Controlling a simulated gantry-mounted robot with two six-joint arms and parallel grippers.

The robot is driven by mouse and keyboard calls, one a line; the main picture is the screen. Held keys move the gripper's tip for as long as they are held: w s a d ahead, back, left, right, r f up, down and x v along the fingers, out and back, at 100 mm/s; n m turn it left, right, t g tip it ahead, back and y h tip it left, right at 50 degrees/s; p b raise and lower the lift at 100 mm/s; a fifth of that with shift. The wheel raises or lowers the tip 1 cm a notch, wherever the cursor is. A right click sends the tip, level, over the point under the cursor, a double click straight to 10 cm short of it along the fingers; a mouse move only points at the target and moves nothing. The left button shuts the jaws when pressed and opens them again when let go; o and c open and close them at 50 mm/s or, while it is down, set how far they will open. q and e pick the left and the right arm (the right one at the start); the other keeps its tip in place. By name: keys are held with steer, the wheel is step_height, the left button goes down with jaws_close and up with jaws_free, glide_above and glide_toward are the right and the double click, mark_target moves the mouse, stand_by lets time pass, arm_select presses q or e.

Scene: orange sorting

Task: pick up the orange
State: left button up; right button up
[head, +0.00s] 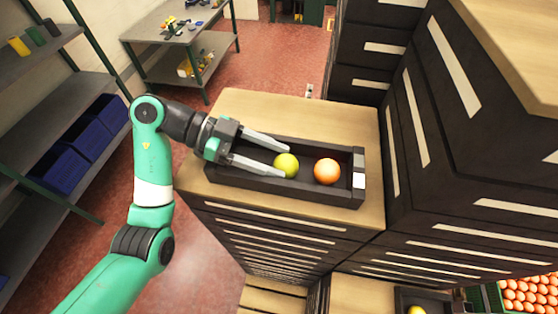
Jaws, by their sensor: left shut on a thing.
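The orange (327,171) lies in a dark open tray (350,192) on top of a wooden-topped cabinet. A yellow-green fruit (287,165) is in the same tray, just left of the orange. My left gripper (285,161) reaches in from the left with its two long pale fingers over the tray. It is shut on the yellow-green fruit, which sits between the fingertips. The orange is just beyond the fingertips, apart from them. The fingers hide part of the tray's inside. My right gripper is not in view.
Dark drawer cabinets (425,120) rise close on the right. A crate of oranges (530,295) and another yellow fruit (416,310) show at the bottom right. Shelves with blue bins (85,150) stand at the left. A workbench (180,40) is at the back.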

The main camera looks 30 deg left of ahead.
arm_select(q)
steer(key=shift+a+f, duration=0.15)
steer(key=shift+f, duration=0.3)
steer(key=shift+r, duration=0.2)
steer(key=r, duration=0.2)
steer(key=r+b, duration=0.1)
steer(key=r, duration=0.1)
steer(key=shift+s+a, duration=0.15)
steer(key=shift+s, duration=0.25)
steer(key=s+r, duration=0.1)
steer(key=r, duration=0.1)
steer(key=s+r, duration=0.2)
steer(key=shift+a, duration=0.4)
steer(key=s+a+r+b, duration=0.1)
steer(key=s+r, duration=0.2)
steer(key=s, duration=0.3)
steer(key=shift+s+a+r+b, duration=0.25)
steer(key=shift+s+a+b, duration=0.05)
steer(key=shift+s+a, duration=0.05)
steer(key=s, duration=0.1)
steer(key=s+r+p, duration=0.1)
steer(key=s+p, duration=0.1)
steer(key=shift+a+r, duration=0.3)
steer(key=shift+a, duration=0.05)
